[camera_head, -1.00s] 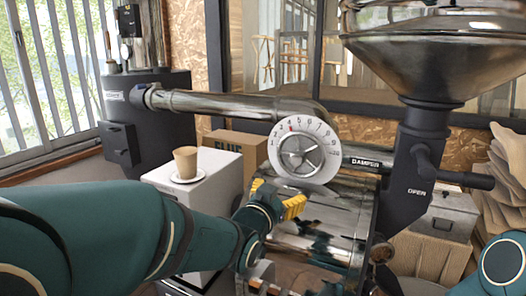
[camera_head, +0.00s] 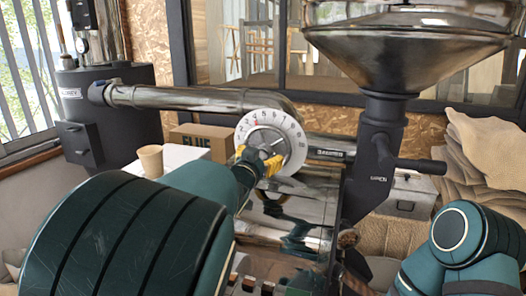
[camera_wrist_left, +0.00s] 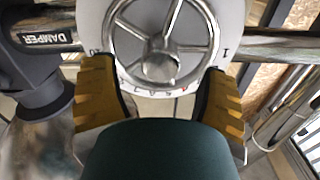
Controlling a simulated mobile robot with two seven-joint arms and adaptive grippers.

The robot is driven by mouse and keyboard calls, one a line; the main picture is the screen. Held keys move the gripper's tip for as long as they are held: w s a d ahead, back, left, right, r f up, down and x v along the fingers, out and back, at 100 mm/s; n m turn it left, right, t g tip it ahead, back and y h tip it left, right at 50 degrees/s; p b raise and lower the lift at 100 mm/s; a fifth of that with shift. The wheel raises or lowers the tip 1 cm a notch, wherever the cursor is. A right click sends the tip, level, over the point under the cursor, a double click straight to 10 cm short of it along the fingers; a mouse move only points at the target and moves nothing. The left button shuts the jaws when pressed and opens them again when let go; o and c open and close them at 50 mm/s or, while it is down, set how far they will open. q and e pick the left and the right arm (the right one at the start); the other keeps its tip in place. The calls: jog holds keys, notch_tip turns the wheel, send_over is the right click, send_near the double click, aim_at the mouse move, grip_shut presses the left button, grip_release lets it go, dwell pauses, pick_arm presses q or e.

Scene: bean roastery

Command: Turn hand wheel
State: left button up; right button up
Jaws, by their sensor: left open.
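The silver spoked hand wheel (camera_head: 266,139) sits in front of a round white numbered dial (camera_head: 296,139) on the roaster's metal pipe. My left gripper (camera_head: 258,160) has yellow fingers and is at the lower left of the wheel in the head view, covering part of it. In the left wrist view the hand wheel (camera_wrist_left: 160,40) is straight ahead, with its hub between the lines of the two fingers. The left gripper (camera_wrist_left: 160,75) is open, one finger on each side of the wheel's near part. I cannot tell whether the fingers touch the rim.
A metal hopper (camera_head: 395,50) and a black handle (camera_head: 420,165) stand to the right of the dial. A paper cup (camera_head: 150,158) is on the left, behind my left arm. A metal box (camera_head: 408,195) and stacked sacks (camera_head: 490,160) are at right.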

pick_arm(q)
jog(key=shift+x, duration=1.2)
pick_arm(e)
jog(key=shift+r, duration=0.25)
